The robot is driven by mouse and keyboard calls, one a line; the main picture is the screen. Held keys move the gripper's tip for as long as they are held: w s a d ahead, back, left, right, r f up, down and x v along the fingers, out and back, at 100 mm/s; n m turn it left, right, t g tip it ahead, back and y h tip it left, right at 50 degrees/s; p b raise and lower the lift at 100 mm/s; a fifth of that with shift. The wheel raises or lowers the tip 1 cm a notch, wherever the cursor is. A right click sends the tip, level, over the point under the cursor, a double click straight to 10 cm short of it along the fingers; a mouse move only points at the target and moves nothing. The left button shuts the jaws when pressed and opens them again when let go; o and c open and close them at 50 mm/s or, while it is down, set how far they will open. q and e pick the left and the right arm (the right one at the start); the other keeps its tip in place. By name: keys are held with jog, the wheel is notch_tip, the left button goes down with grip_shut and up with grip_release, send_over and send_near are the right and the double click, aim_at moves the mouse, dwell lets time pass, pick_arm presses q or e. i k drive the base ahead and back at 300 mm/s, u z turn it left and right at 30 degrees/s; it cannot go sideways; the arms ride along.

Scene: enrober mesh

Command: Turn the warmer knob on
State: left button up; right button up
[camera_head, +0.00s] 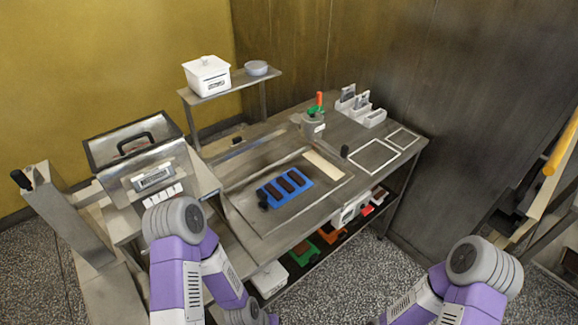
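A steel unit that looks like the warmer (130,185) stands at the left of the table, with a black handle on its glazed lid. Its front has a label plate and a row of small white tags. My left arm covers part of the area below them. I cannot make out a knob there or tell its setting. A white control box (349,212) sits under the table's front edge; its details are too small to read. Neither gripper is in view.
The steel table (240,170) holds a blue mat (272,200) with dark bars, a green-topped pot (314,122) and white holders (358,108). A raised shelf (230,84) carries a white lidded box (207,75) and a grey bowl (256,68). A wooden wall stands at right.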

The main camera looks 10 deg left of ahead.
aim_at(366, 211)
jog(key=u, duration=0.35)
jog(key=k, duration=0.3)
jog(key=z, duration=1.05)
jog(key=i, duration=1.2)
jog(key=u, duration=0.55)
